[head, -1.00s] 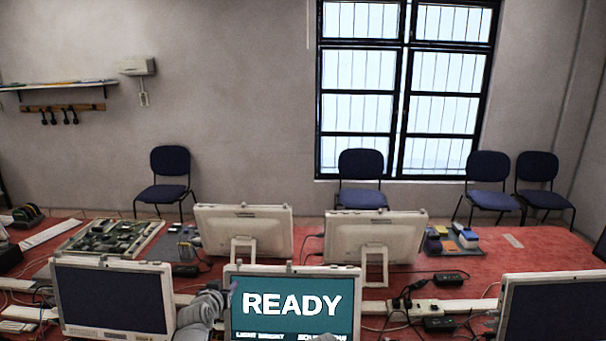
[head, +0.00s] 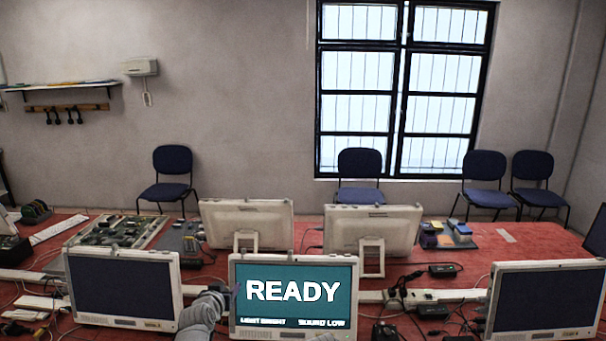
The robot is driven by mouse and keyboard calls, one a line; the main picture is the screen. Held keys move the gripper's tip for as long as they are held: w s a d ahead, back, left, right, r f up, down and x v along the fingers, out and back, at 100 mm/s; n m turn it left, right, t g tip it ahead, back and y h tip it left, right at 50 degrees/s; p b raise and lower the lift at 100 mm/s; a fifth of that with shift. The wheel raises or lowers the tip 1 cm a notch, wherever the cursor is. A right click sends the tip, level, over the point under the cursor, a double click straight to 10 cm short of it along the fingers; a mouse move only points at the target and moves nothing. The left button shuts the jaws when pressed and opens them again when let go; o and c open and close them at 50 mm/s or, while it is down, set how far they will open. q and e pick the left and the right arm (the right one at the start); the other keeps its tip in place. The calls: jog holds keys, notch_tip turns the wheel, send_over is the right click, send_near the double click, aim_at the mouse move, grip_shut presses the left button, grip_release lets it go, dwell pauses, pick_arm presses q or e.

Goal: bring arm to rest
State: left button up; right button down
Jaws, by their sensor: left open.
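My left gripper (head: 232,294) is at the bottom of the head view, just at the left edge of the lit monitor. Its arm (head: 201,312) is grey and ribbed and rises from the bottom edge, between the dark monitor and the lit one. The jaws are open and small in the picture, and I see nothing held in them. I cannot tell whether they touch the monitor frame. The lit monitor (head: 293,291) reads READY on a teal screen, with smaller lines below about light and sound. My right gripper is not in view.
A dark monitor (head: 121,287) stands left and another (head: 545,299) right. Two monitors (head: 247,222) (head: 372,230) face away behind. Cables and black adapters (head: 445,270) lie around the power strip (head: 432,295). A circuit-board tray (head: 118,231) lies back left. Red table (head: 540,240) is clear at back right.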

pick_arm(q)
jog(key=s+d+f+m+g+h, duration=0.2)
jog(key=s+d+f+g, duration=0.4)
jog(key=d, duration=0.4)
jog(key=s+d+f+g+y, duration=0.2)
jog(key=s+f+g, duration=0.1)
jog(key=s, duration=0.8)
jog(key=s+d+f+m+g+y, duration=0.1)
jog(key=s+d+f+g+y, duration=0.1)
jog(key=s, duration=0.9)
notch_tip(320, 180, down, 2)
jog(key=d+g, duration=0.1)
jog(key=g, duration=0.1)
jog(key=shift+d+g, duration=0.15)
jog(key=shift+g, duration=0.15)
dwell(1.0)
